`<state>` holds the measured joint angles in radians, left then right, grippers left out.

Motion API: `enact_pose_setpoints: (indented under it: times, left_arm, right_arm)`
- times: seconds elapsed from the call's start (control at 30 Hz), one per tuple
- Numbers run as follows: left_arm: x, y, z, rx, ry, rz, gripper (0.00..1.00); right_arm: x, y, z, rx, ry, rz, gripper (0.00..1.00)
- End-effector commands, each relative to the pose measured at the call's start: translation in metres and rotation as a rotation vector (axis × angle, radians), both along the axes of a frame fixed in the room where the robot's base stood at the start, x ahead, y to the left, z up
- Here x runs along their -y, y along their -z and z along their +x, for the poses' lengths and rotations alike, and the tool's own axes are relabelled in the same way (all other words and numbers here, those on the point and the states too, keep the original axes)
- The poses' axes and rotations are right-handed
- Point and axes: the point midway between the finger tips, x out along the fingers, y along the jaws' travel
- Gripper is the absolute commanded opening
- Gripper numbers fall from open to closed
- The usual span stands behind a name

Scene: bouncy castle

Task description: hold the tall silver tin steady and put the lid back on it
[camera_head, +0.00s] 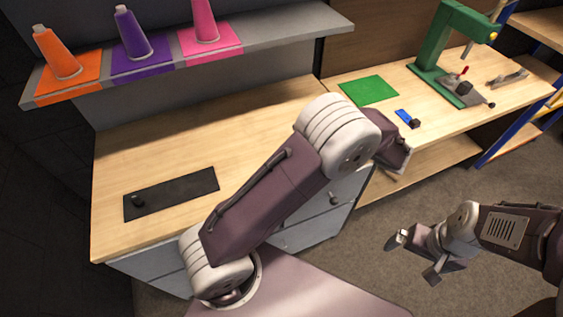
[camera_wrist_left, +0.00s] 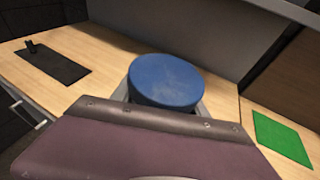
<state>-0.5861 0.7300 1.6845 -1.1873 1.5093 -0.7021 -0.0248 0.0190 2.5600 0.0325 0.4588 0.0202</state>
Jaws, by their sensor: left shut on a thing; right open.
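A round blue lid-like piece (camera_wrist_left: 166,82) stands out beyond my left wrist in the left wrist view. My left gripper (camera_wrist_left: 162,104) is shut on it or on what is under it. Grey finger parts show at both its sides. The tall silver tin cannot be made out; whether it is under the blue piece is hidden by my wrist. My right gripper (camera_head: 413,258) is open and empty over the floor at the right, apart from the worktop.
The wooden worktop (camera_head: 130,165) holds a black mat (camera_head: 180,191) with a small black item. A green mat (camera_head: 369,90), a small blue item (camera_head: 403,116) and a green press (camera_head: 433,55) stand farther right. Cones line the shelf (camera_head: 270,30) above. The worktop's left part is mostly clear.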

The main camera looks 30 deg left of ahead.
Motion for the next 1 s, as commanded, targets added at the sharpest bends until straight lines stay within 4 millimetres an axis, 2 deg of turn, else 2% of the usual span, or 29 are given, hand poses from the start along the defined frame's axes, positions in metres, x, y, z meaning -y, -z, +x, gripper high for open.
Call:
enact_pose_setpoints:
  times: [0.13, 0.47, 0.67, 1.0]
  left_arm:
    - [-0.009, 0.003, 0.0, 0.001, -0.021, 0.001, 0.0]
    - [-0.012, 0.004, 0.0, 0.001, -0.022, 0.002, 0.0]
    - [-0.043, 0.022, -0.002, -0.001, -0.024, 0.003, 0.0]
    - [-0.112, 0.064, -0.004, -0.002, -0.025, 0.002, 0.0]
  right_arm:
    - [0.0, 0.003, 0.0, 0.0, 0.0, 0.0, 1.0]
    - [0.0, 0.002, 0.0, 0.0, 0.0, 0.0, 1.0]
    - [0.0, 0.002, 0.0, 0.0, 0.0, 0.0, 1.0]
    - [0.0, -0.001, 0.0, 0.0, 0.0, 0.0, 1.0]
